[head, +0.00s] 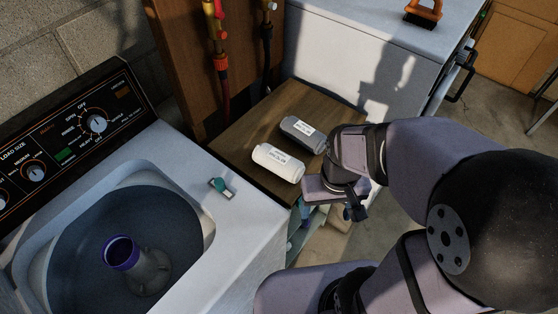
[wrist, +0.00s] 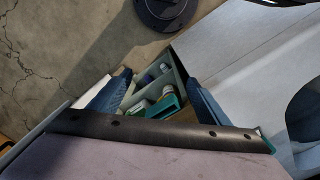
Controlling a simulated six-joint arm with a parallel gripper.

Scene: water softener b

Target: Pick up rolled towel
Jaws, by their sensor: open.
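Two rolled towels with printed labels lie side by side on a wooden top between the washer and a white cabinet in the head view. One is a white rolled towel (head: 278,163), the other a dark grey rolled towel (head: 302,133). My gripper (head: 330,204) is at the right edge of the wooden top, right of the white towel and apart from it. In the wrist view my gripper (wrist: 158,80) is open, its two blue fingers spread with nothing held between them. I cannot make out either towel in the wrist view.
The wooden top (head: 248,133) has bare room at its left. The open washer (head: 245,217) stands at the left, a white cabinet (head: 340,50) behind. Below the gripper, a teal shelf (wrist: 183,72) holds several bottles and boxes. Pipes (head: 221,62) rise behind the wooden top.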

